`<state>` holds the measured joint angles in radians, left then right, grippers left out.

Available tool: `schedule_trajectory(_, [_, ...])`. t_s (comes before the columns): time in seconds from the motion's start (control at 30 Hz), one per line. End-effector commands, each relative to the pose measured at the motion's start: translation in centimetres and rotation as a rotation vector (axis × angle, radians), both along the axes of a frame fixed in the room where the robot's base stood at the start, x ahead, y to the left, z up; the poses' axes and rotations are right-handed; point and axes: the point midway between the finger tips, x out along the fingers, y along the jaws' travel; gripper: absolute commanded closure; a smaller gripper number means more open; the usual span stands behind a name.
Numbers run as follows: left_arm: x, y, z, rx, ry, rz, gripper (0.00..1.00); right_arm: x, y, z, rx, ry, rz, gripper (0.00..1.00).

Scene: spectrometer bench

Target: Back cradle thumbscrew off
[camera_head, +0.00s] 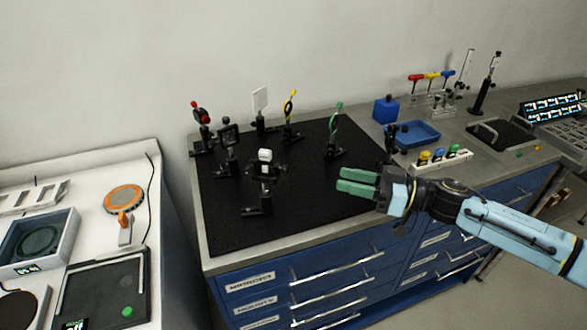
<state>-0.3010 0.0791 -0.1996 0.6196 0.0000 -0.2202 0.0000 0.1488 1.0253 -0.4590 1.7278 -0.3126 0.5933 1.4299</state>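Several small black optical mounts stand on a black breadboard (320,205). The front one (264,178) has a pale, light-topped head on a post. Behind it are a dark mount (228,148) and a red-knobbed mount (201,113). I cannot tell which of these is the back cradle, and no thumbscrew can be made out at this size. My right gripper (341,180) has green fingers pointing left over the breadboard's right part. Nothing shows between them, and their gap is too small to judge. My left gripper is not in view.
A yellow-ringed mount (290,108), a green-ringed mount (335,135) and a white card (260,100) stand at the back. A blue tray (416,135), a blue box (385,108) and a rack of colored knobs (440,160) lie right. The breadboard's front right is clear.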

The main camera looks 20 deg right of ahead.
Motion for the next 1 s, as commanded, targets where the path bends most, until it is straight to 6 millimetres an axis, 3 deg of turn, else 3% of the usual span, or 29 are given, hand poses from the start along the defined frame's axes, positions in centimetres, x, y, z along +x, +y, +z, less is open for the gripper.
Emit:
schedule_trajectory(0.13, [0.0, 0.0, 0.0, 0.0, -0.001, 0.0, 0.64, -0.4, -0.7, 0.5, -0.003, 0.024, 0.062, 0.63])
schedule_trajectory(0.27, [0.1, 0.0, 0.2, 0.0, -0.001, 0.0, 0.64, 0.0, 0.1, 0.6, 0.0, 0.028, 0.074, 0.63])
schedule_trajectory(0.7, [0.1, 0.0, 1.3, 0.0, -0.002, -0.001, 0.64, 4.7, 7.6, 0.8, 0.002, 0.026, 0.072, 0.63])
schedule_trajectory(1.0, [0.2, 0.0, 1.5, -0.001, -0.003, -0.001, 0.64, 6.4, 10.3, 0.6, -0.002, 0.026, 0.07, 0.63])
